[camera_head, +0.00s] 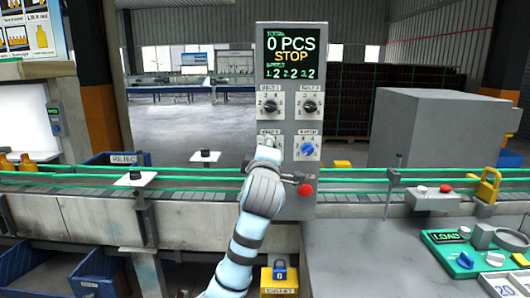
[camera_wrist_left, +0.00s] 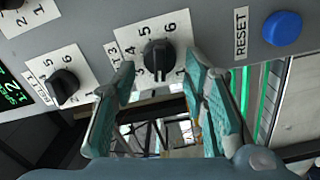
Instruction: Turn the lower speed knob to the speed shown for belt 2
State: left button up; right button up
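The lower left speed knob, the black dial labelled as belt 3, shows in the left wrist view (camera_wrist_left: 158,58) on a white numbered plate; its pointer is hard to read. In the head view my left gripper (camera_head: 264,150) largely covers it. The gripper is open, its two teal fingers (camera_wrist_left: 162,75) on either side of the knob; contact cannot be told. The display (camera_head: 291,50) reads 0 PCS, STOP, and speeds that look like 1:2, 2:2, 3:2. The belt 1 knob (camera_head: 270,106) and belt 2 knob (camera_head: 310,106) sit above. My right gripper is not in view.
A blue knob (camera_head: 307,149) is right of the lower dial. A blue RESET button (camera_wrist_left: 282,28) and a red button (camera_head: 305,189) are close by.

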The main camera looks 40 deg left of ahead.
pick_arm(q)
jog(key=v, duration=1.2)
